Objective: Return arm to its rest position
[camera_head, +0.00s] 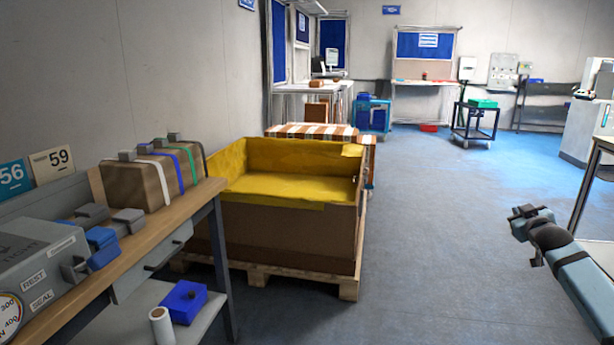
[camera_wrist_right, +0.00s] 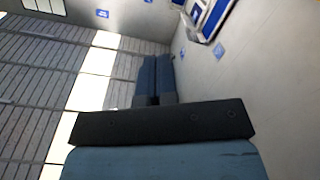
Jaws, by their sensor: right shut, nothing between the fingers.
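My right arm (camera_head: 578,262) comes in from the lower right in the head view. Its gripper (camera_head: 524,212) is up over the open floor, well apart from the bench and the boxes. In the right wrist view the two fingers (camera_wrist_right: 157,80) lie together, shut, with nothing between them. Behind them that view shows ceiling and wall, so the wrist camera looks upward. My left gripper is not in view.
A workbench (camera_head: 140,236) with a grey machine (camera_head: 40,262) and a strapped box (camera_head: 148,184) stands at left. A large carton with yellow lining (camera_head: 285,190) sits on a pallet (camera_head: 258,274). A table (camera_head: 604,143) stands at the right edge. The blue floor (camera_head: 430,200) between is clear.

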